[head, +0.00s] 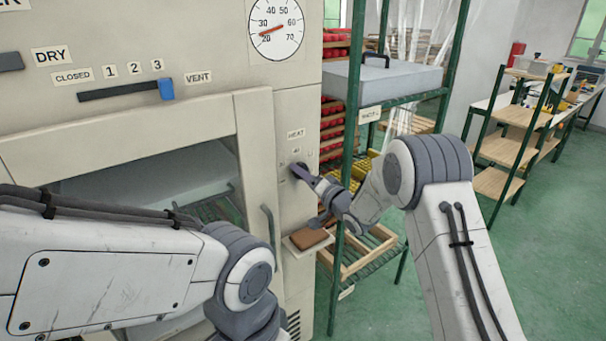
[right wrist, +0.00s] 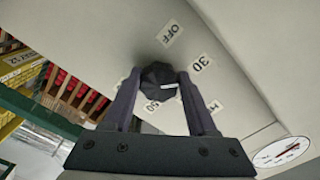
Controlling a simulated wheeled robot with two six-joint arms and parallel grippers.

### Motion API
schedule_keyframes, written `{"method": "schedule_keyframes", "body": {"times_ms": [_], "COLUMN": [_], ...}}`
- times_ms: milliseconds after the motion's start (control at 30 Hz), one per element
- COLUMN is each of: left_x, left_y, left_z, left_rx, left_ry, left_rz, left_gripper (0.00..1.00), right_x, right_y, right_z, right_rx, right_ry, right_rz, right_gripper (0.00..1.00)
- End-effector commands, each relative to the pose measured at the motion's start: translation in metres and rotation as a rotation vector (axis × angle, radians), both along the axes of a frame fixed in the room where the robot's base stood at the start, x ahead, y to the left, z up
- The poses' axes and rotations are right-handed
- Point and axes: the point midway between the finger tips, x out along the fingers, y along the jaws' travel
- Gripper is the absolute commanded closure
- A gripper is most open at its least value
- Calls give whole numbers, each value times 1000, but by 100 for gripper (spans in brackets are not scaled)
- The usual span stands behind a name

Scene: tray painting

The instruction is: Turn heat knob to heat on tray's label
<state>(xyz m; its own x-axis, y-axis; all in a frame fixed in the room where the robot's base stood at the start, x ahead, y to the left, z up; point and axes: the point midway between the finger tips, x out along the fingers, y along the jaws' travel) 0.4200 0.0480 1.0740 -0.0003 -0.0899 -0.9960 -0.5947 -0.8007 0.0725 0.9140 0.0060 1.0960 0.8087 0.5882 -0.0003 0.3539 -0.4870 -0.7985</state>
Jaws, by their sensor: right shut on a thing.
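The heat knob is a small dark faceted knob (right wrist: 158,75) on the beige machine front, under the HEAT label (head: 296,134). A white mark on the knob points to the right in the right wrist view. Around it are the labels OFF (right wrist: 170,33), 30 (right wrist: 201,64) and 50 (right wrist: 152,106); others are partly hidden by the fingers. My right gripper (right wrist: 160,86) is shut on the knob; it also shows in the head view (head: 300,172). A small label (head: 370,114) below the grey lidded tray (head: 385,82) is too small to read surely. My left gripper is out of view.
A round gauge (head: 276,27) and a vent slider with a blue handle (head: 166,89) are above. A door handle (head: 268,232) stands left of the knob. A green shelf rack (head: 345,200) stands close on the right. Green floor (head: 545,270) is open beyond.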

Motion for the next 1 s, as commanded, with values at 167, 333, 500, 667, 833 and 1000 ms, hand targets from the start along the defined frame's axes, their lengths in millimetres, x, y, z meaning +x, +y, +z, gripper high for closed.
{"method": "schedule_keyframes", "body": {"times_ms": [167, 333, 500, 667, 833, 1000], "left_x": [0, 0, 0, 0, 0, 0], "left_y": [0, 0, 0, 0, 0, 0], "left_z": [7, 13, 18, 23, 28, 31], "left_rx": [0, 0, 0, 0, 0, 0], "left_ry": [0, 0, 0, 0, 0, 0], "left_rz": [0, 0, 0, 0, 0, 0], "left_gripper": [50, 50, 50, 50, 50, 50], "right_x": [0, 0, 0, 0, 0, 0], "right_y": [0, 0, 0, 0, 0, 0], "right_z": [2, 3, 4, 5, 5, 5], "right_rx": [134, 266, 395, 506, 603, 674], "right_ry": [99, 194, 287, 367, 439, 490], "right_rz": [-2, -2, -2, -2, -3, -4], "right_gripper": [98, 98, 98, 98, 98, 98]}}
